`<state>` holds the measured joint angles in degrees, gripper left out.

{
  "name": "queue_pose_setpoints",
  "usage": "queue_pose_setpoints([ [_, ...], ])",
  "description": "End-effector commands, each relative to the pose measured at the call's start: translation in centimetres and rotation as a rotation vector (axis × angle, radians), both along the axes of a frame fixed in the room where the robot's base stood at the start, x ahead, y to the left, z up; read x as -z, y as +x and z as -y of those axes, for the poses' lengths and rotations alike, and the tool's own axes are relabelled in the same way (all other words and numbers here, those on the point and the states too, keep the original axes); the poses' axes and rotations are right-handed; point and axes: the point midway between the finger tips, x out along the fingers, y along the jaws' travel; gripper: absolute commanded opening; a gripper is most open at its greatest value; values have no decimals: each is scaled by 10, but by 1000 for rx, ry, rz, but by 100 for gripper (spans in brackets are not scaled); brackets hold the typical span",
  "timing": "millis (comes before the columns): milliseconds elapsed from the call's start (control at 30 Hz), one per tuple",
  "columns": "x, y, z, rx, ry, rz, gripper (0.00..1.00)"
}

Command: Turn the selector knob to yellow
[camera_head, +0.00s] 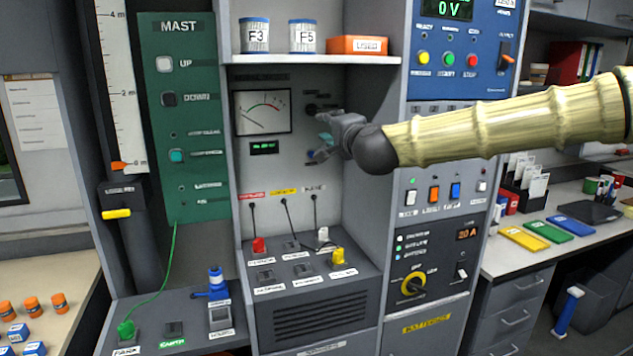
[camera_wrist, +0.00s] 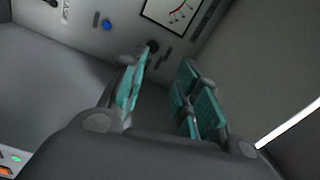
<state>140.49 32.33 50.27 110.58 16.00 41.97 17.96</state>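My gripper (camera_head: 318,147) is open in front of the grey centre panel, right of a dial meter (camera_head: 263,112). In the wrist view its two teal-padded fingers (camera_wrist: 166,68) stand apart with nothing between them. A small dark round knob (camera_wrist: 152,46) shows on the panel just beyond the left fingertip; I cannot tell whether they touch. A dark knob-like part (camera_head: 312,108) shows above my gripper in the head view. Its pointer and any colour marks are too small or hidden to read. A black knob on a yellow disc (camera_head: 412,285) sits on the lower right panel.
A shelf with two white canisters (camera_head: 256,36) and an orange box (camera_head: 357,45) is above my gripper. A grey side wall (camera_head: 376,100) stands right of the recess. Below are hanging cables and a sloped socket panel (camera_head: 310,277) with coloured plugs.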

Motion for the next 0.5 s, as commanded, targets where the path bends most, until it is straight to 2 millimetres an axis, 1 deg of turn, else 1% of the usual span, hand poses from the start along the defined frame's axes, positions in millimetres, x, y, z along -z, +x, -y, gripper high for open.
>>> queue_pose_setpoints([
  [100, 21, 1, 1, 0, -22, -19, 32],
  [233, 42, 2, 4, 2, -48, -38, 32],
  [367, 71, 1, 3, -3, -82, -64, 32],
  [500, 108, -1, -1, -14, -125, -99, 32],
])
